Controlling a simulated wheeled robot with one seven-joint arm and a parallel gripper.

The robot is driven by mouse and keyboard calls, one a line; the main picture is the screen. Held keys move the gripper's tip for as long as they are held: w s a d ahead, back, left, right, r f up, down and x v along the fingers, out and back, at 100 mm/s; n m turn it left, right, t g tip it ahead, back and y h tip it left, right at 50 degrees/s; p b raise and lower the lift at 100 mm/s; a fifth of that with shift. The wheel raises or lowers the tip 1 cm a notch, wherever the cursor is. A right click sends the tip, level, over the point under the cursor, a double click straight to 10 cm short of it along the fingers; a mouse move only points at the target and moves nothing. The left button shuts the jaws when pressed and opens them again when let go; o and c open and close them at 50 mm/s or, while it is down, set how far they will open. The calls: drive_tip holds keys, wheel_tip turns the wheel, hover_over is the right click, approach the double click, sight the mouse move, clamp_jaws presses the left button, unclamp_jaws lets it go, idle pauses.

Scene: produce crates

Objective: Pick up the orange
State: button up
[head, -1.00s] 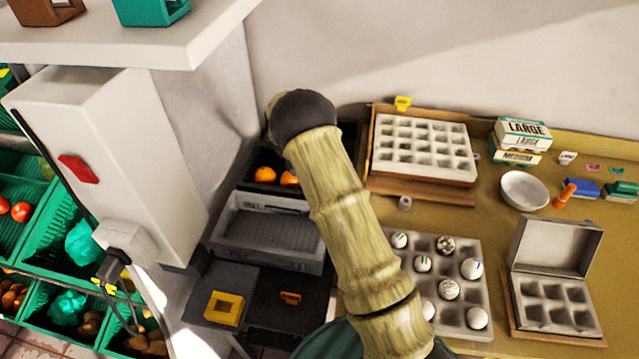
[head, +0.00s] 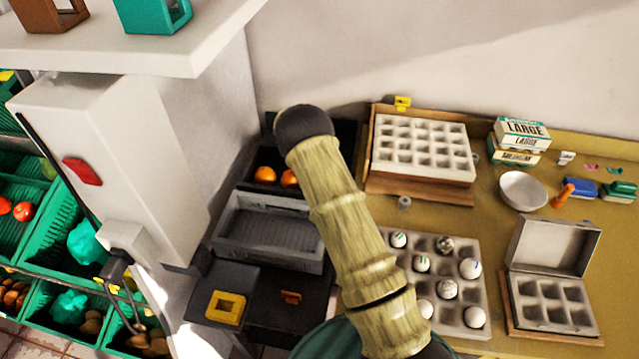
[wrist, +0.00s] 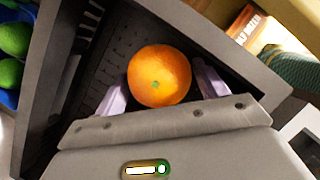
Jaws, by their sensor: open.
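My gripper (wrist: 162,84) is open, with one pale finger on each side of the orange. I cannot tell whether the fingers touch it. A dark crate (wrist: 72,75) with slotted walls is around it. In the head view two oranges (head: 265,175) (head: 289,178) show in the dark crate at the back, partly behind my arm. My gripper is hidden there behind my arm.
A grey empty tray (head: 268,232) stands in front of the dark crate. Egg trays (head: 440,240) and an open grey box (head: 553,250) lie on the table to the right. A white cabinet (head: 115,150) stands left. Green fruits (wrist: 12,40) are at the wrist view's left edge.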

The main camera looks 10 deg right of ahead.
idle(0.3)
drive_tip(key=c, duration=0.8)
drive_tip(key=shift+c, duration=0.2)
drive_tip(key=shift+r, duration=0.1)
wheel_tip(320, 180, up, 10)
drive_tip(key=shift+f+b, duration=0.1)
drive_tip(key=shift+b, duration=0.25)
